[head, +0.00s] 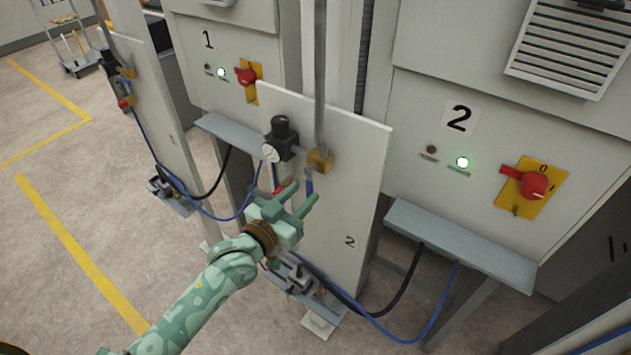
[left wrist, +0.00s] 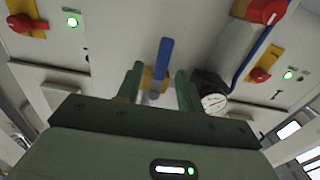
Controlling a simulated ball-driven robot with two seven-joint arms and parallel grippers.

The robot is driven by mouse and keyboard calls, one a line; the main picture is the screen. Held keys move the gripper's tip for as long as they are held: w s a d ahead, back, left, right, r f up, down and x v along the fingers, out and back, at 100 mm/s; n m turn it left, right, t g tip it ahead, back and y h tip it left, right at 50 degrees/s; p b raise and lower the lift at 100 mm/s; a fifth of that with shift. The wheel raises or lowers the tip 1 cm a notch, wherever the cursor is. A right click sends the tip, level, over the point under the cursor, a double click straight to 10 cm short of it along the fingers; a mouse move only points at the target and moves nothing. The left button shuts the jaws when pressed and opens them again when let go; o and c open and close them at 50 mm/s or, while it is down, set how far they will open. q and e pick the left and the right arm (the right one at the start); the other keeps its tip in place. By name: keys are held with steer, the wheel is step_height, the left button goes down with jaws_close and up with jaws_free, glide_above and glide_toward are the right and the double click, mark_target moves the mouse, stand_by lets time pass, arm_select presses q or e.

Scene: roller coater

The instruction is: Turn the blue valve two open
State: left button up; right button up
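The blue valve handle (head: 309,183) hangs below a brass valve body (head: 320,161) on the grey pipe, in front of the panel marked 2. My left gripper (head: 304,194) is open, just in front of and below the handle, with its fingers pointing toward the panel. In the left wrist view the blue handle (left wrist: 163,62) shows between the two green fingers (left wrist: 160,76), with a gap on each side. I cannot tell how deep it lies between them. The brass body (left wrist: 153,80) is partly hidden behind the fingers. My right gripper is not in view.
A black regulator with a white gauge (head: 271,153) sits just left of the valve. A red switch (head: 533,186) on a yellow plate is on cabinet 2. Blue and black hoses (head: 408,335) hang below. A similar panel (head: 150,100) stands left, with open floor (head: 75,215) beside it.

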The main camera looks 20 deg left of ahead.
mark_target(308, 188)
arm_select(q)
steer(key=x, duration=0.5)
steer(key=shift+w+d, duration=0.1)
steer(key=shift+w, duration=0.3)
jaws_close()
